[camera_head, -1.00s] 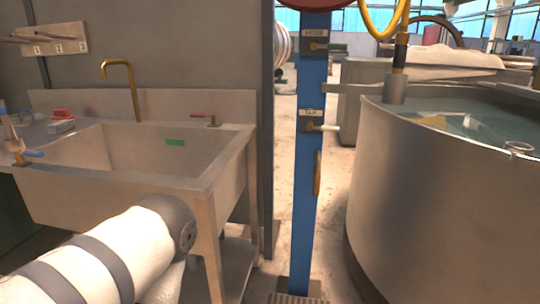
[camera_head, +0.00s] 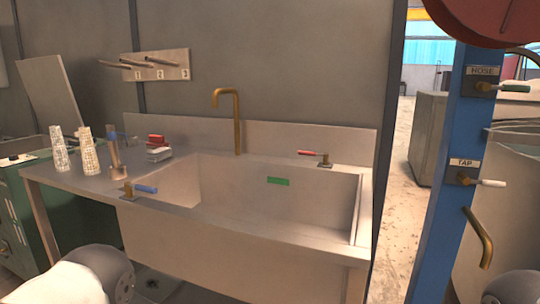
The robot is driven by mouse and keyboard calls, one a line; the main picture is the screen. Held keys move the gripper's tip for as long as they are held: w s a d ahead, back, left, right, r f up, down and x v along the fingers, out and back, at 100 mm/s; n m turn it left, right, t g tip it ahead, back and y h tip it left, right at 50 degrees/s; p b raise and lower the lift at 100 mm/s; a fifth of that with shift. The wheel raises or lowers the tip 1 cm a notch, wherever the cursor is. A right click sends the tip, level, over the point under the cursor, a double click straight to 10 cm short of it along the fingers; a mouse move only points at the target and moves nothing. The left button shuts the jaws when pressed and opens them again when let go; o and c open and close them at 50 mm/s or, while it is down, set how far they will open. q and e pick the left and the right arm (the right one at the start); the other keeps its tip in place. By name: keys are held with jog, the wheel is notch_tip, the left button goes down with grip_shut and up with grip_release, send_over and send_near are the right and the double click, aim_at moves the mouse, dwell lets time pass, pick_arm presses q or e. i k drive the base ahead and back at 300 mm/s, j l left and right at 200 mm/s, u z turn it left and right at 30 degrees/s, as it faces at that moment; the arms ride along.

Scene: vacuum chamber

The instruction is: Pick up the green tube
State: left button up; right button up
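I see no green tube for certain. The one green item near the sink is a small flat green rectangle (camera_head: 278,181) on the sink's inner back wall; it looks like a label, not a tube. Two pale, patterned, cone-like upright objects (camera_head: 60,150) stand on the counter left of the sink. A brownish upright piece with a blue top (camera_head: 114,155) stands to their right. Parts of my arms show at the bottom edge, but neither gripper is in view.
The metal sink (camera_head: 240,222) has a brass spout, a red-handled valve (camera_head: 316,157) and a blue-handled valve (camera_head: 138,190). Red and white blocks (camera_head: 158,152) lie on the counter. A pegged rack (camera_head: 155,66) hangs behind. A blue post (camera_head: 462,130) stands right. Green equipment (camera_head: 25,215) stands left.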

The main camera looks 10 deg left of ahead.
aim_at(62, 163)
jog(key=j+u, duration=0.15)
jog(key=u, duration=0.35)
jog(key=i+j+u, duration=0.1)
jog(key=u, duration=0.35)
jog(key=i+u, duration=0.15)
jog(key=u, duration=0.35)
jog(key=i+j+z, duration=0.4)
jog(key=j, duration=0.2)
jog(key=i+j+z, duration=0.2)
jog(key=j, duration=0.2)
jog(key=i+j+z, duration=0.2)
jog(key=j, duration=0.15)
